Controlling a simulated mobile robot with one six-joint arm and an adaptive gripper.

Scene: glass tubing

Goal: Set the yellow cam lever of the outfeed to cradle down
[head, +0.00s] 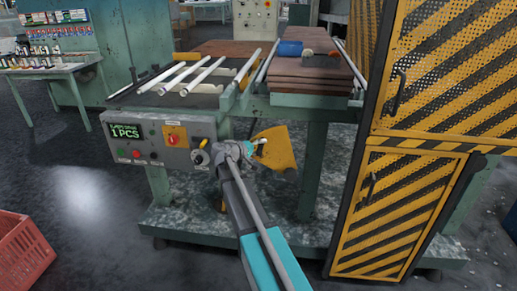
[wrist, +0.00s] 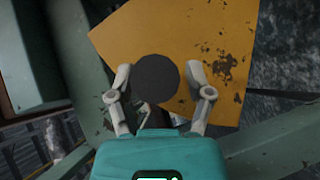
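The yellow cam lever appears as a broad, worn yellow plate (head: 280,150) below the front edge of the bench in the head view. In the wrist view the yellow plate (wrist: 215,30) fills the upper middle, with a dark round disc (wrist: 155,82), perhaps its knob, in front of it. My gripper (wrist: 160,84) is open, with one finger on each side of the disc. Narrow gaps seem to show, so I cannot tell whether either finger touches it. In the head view my gripper (head: 261,147) is at the plate's left side and covers part of it.
A control box (head: 160,139) with a lit display and a red switch is left of my arm. White glass tubes (head: 187,76) lie on the bench above. A yellow-black striped guard cabinet (head: 400,215) stands close on the right. A red crate (head: 22,250) is at lower left.

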